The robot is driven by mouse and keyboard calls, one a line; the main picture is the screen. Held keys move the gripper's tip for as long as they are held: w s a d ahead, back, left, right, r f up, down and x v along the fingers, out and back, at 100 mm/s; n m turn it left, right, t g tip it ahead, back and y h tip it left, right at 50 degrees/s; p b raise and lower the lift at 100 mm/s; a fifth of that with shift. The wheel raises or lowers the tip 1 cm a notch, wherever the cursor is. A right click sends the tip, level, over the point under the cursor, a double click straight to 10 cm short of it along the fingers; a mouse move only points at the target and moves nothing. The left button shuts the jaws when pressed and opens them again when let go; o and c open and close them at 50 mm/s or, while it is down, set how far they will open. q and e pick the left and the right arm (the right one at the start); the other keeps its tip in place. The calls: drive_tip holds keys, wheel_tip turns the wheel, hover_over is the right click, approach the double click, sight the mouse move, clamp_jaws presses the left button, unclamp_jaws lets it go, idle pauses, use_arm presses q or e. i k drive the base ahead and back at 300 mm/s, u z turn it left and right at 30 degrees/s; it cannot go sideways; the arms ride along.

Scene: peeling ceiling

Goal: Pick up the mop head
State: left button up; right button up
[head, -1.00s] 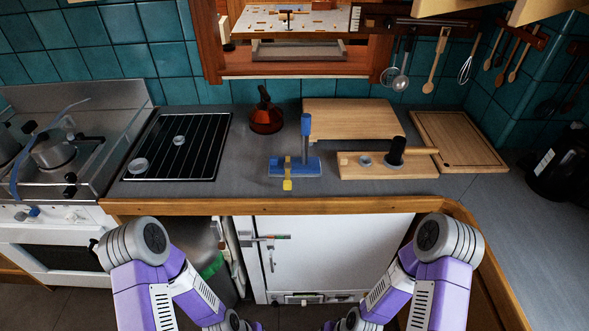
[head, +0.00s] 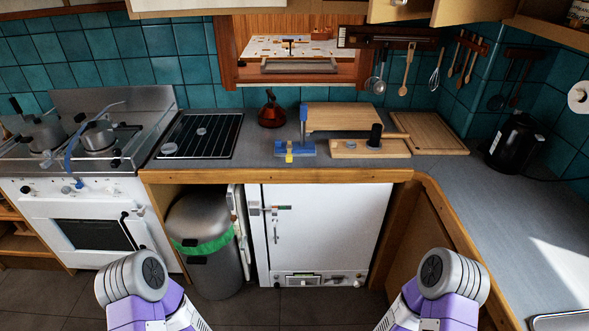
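A blue mop head (head: 296,149) lies on the grey counter near its front edge. A blue upright piece (head: 303,116) with a grey lower part stands at its right part, and a small yellow piece (head: 289,156) sits at its front. Only the upper links of my two arms show, at the bottom left and bottom right. Both my grippers are out of view, so I cannot see whether they are open or shut.
A wooden board with a black cylinder (head: 376,134) lies right of the mop head. A copper kettle (head: 271,112) stands behind it, and a black hob (head: 203,136) is to the left. Below are a white fridge (head: 325,225) and a bin (head: 205,270). Floor shows in front.

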sight(282, 149)
drive_tip(key=u, duration=1.25)
drive_tip(key=i, duration=1)
drive_tip(key=z, duration=0.05)
